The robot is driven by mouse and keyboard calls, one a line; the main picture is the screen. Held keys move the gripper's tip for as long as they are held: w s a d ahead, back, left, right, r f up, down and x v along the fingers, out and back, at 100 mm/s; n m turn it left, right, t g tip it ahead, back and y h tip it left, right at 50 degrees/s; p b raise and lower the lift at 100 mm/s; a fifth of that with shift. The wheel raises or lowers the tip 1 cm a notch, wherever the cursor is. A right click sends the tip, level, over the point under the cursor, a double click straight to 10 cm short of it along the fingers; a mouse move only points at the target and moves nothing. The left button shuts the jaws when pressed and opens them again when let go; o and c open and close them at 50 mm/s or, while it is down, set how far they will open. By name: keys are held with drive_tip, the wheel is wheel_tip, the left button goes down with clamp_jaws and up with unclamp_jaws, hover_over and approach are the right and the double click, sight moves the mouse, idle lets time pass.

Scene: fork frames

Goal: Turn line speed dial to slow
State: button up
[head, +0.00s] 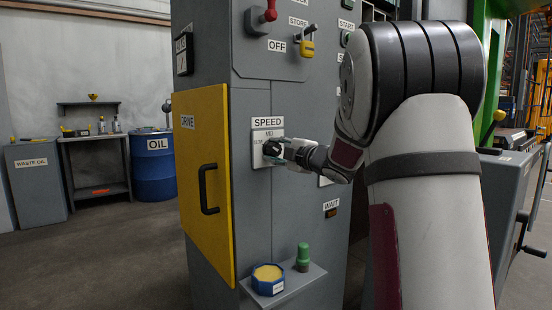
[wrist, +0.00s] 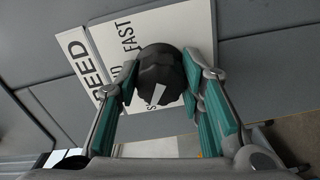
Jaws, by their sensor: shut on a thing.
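The speed dial is a black knob (head: 271,147) on a pale plate under the SPEED label (head: 262,122), on the grey cabinet's front. MID shows above it in the head view. In the wrist view the dial (wrist: 158,68) sits between the two fingers of my gripper (wrist: 165,76), which is shut on it. A white pointer mark shows on the dial's lower side, beside a partly hidden word starting with S. FAST shows above the dial there. My gripper (head: 284,150) comes to the dial from the right in the head view.
A yellow DRIVE door (head: 205,170) with a black handle is left of the dial. A small shelf below holds a blue tub (head: 268,281) and a green-topped item (head: 303,257). Above are a red-knobbed lever (head: 268,14) and a yellow padlock (head: 307,44).

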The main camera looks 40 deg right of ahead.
drive_tip(key=shift+n, duration=0.3)
drive_tip(key=o, duration=1.2)
drive_tip(key=shift+c, duration=0.2)
drive_tip(key=shift+s, duration=0.1)
drive_tip(key=s, duration=1.1)
drive_tip(key=shift+s+d, duration=0.15)
drive_tip(key=shift+s, duration=0.25)
